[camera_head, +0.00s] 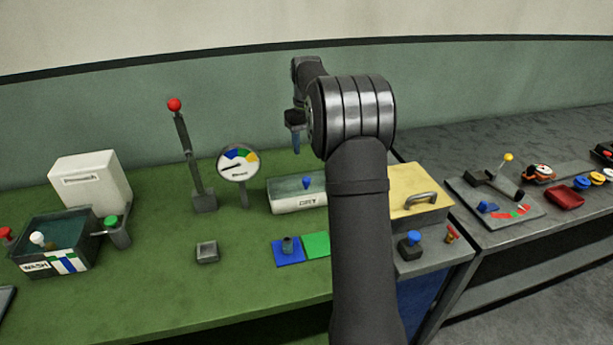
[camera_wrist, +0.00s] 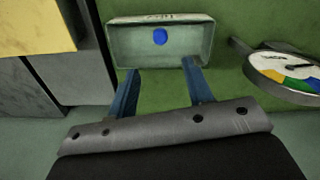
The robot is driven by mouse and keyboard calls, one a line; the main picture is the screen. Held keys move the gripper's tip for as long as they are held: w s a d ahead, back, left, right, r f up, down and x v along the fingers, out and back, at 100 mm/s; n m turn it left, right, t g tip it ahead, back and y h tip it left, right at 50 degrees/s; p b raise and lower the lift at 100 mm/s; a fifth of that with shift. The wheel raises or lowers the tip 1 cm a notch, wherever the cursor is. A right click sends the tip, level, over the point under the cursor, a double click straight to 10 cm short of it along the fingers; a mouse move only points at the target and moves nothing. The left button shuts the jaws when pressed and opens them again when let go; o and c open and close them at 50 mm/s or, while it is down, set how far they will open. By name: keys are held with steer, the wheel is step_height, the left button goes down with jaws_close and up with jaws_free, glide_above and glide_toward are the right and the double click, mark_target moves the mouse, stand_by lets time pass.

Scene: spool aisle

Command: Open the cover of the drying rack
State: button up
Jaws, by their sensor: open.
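The drying rack (camera_head: 285,207) is a low pale box with "DRY" on its front, on the green bench left of my forearm. A blue knob (camera_head: 306,183) stands up from its greyish top; I cannot tell clearly how the cover sits. In the wrist view the rack (camera_wrist: 120,50) is upside down at top centre, with the round blue knob (camera_wrist: 160,36) in its middle. My gripper (camera_wrist: 160,68) is open and empty, its two blue fingers apart and pointing toward the rack. In the head view my gripper (camera_head: 296,150) hangs above the rack, apart from the knob.
A dial gauge (camera_head: 238,163) and a red-knobbed lever (camera_head: 188,150) stand left of the rack. A yellow box with a handle (camera_head: 415,187) is to the right, partly behind my arm. Blue and green pads (camera_head: 317,243) lie in front. The wash tub (camera_head: 52,240) is far left.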

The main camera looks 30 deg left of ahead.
mark_target(306, 178)
step_height(306, 178, down, 12)
steer(key=shift+r, duration=0.1)
steer(key=shift+c, duration=0.2)
jaws_close()
